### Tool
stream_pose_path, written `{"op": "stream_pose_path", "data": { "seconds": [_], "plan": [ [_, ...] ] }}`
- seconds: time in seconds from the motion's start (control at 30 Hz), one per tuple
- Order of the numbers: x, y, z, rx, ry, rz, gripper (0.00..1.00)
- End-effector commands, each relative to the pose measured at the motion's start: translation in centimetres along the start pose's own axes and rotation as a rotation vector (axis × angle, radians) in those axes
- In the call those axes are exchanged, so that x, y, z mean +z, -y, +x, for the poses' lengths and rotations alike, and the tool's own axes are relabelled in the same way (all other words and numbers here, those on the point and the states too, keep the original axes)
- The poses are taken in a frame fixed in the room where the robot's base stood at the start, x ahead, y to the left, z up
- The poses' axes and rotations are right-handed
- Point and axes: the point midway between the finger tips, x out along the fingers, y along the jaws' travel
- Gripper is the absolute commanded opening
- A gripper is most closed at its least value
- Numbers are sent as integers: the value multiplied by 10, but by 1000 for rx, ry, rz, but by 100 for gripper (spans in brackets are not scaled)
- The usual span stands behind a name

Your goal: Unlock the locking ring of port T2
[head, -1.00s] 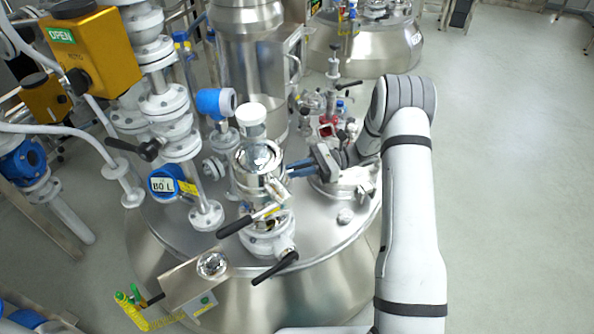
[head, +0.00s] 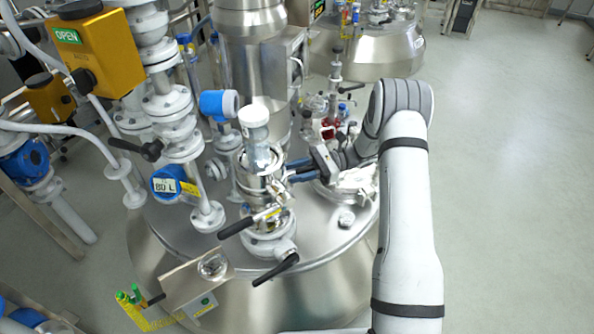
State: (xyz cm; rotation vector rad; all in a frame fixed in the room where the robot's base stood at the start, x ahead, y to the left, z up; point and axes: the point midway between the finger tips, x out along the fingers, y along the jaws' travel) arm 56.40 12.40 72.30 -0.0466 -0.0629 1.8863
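A metal port with a clamped ring (head: 262,185) stands on the reactor lid, with a clear cylinder (head: 262,152) and a white cap (head: 254,115) above it. I can read no T2 label, so I cannot tell for sure that this is the task's port. A small metal handle or latch (head: 281,188) shows at the ring's right side. My gripper (head: 291,170) reaches in from the right, its blue fingers at the ring's right side. Whether they touch the ring or hold the handle is too small to tell. The finger gap is not clear.
Black-handled levers (head: 236,228) (head: 277,269) stick out below the port. A blue gauge (head: 172,184) and white flanged pipes (head: 172,117) stand to the left. Small red-and-clear fittings (head: 328,125) sit behind my gripper. A metal box (head: 197,285) is at the front. The floor at right is clear.

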Motion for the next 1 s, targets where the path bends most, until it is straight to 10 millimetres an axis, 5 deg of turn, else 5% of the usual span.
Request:
{"op": "stream_pose_path", "data": {
  "seconds": [0.17,0.6,1.0],
  "plan": [
    [0,0,-10,-2,1,1,35],
    [0,1,-74,-1,0,-1,35],
    [0,0,-78,0,0,0,35]
  ]
}}
